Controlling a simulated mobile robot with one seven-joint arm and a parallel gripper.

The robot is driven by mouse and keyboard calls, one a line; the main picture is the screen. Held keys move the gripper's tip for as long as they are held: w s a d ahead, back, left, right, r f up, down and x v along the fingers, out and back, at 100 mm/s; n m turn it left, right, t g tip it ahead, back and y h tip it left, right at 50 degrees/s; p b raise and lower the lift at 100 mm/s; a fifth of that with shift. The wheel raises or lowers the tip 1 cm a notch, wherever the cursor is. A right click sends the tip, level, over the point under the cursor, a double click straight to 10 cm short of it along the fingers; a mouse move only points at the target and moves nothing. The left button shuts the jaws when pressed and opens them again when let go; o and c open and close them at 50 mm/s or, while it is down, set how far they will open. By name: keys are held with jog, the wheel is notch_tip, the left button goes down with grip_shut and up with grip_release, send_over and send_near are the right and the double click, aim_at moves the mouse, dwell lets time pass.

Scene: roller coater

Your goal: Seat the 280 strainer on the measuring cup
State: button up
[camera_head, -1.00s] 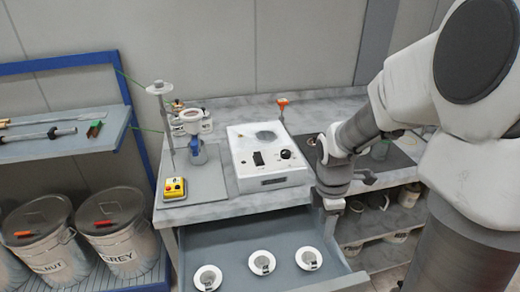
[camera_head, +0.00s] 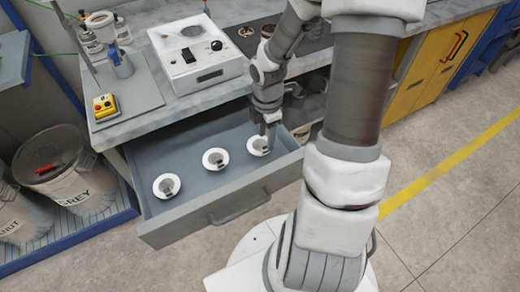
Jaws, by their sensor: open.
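Three white round strainers with grey centres lie in a row in the open drawer: one at the left (camera_head: 166,186), one in the middle (camera_head: 215,159) and one at the right (camera_head: 257,147). Their labels are too small to read, so I cannot tell which is the 280. My gripper (camera_head: 270,138) points down into the drawer at the right strainer and partly covers its right side. It is open; I cannot tell whether it touches the strainer. I cannot make out the measuring cup for certain; my arm hides part of the bench top.
The drawer (camera_head: 196,206) stands pulled out below the bench. A white device (camera_head: 205,75) and a yellow button box (camera_head: 104,107) stand on the bench above. Floor on the right is clear.

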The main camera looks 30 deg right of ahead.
aim_at(265, 148)
jog(key=f, duration=0.1)
jog(key=f+b, duration=0.1)
jog(key=f, duration=0.1)
jog(key=f+b, duration=0.1)
jog(key=f, duration=0.1)
jog(key=shift+w+f, duration=0.2)
jog(key=shift+w, duration=0.15)
jog(key=shift+r, duration=0.1)
grip_shut()
dwell(1.0)
